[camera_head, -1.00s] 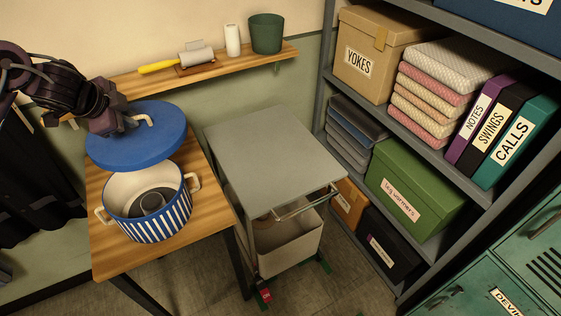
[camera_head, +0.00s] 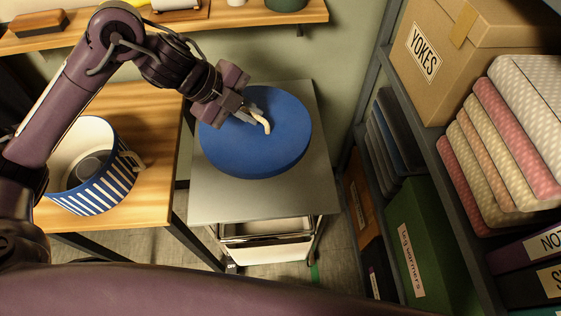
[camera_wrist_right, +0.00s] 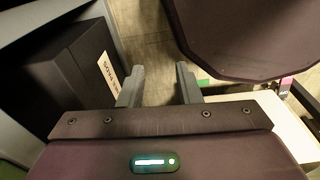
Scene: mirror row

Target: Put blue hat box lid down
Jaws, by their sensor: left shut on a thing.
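The round blue hat box lid (camera_head: 255,152) with its cream handle (camera_head: 262,122) is over the grey top of the cart (camera_head: 212,198). My left gripper (camera_head: 247,112) is shut on the lid's handle. The lid looks about level; whether it touches the cart top or hovers just above cannot be told. The blue-and-white striped hat box (camera_head: 98,192) stands open on the wooden table at the left, with something dark inside. My right gripper (camera_wrist_right: 159,84) is open and empty in the right wrist view, its fingers apart above the floor.
The wooden table (camera_head: 150,190) is left of the cart. A wall shelf (camera_head: 230,18) with a brush runs behind. A shelving unit at right holds a YOKES box (camera_head: 440,50), folded fabrics (camera_head: 500,140) and a green box (camera_head: 415,240). The cart top's front strip is bare.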

